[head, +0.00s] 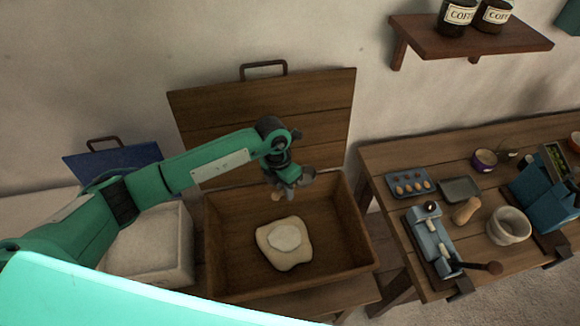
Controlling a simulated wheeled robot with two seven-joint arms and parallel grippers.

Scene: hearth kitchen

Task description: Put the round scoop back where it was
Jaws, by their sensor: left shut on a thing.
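My left gripper (288,183) hangs above the open wooden chest (358,232), near its back wall, and is shut. What it holds looks like the round scoop (306,177), with a grey rounded part to the right of the fingers and a small tan end below them. The fingers hide part of it. Inside the chest, on its floor, lies a cream sack (290,262) with pale white contents (286,238). The scoop is above and behind the sack, apart from it. My right gripper is not in view.
The chest's lid (322,110) stands open against the wall. A white bin with a blue lid (85,165) is at left. The right-hand table (385,165) carries an egg tray (411,184), a grey tray, a clamped tool (430,238), and a white mortar (509,226). A shelf (470,42) holds jars.

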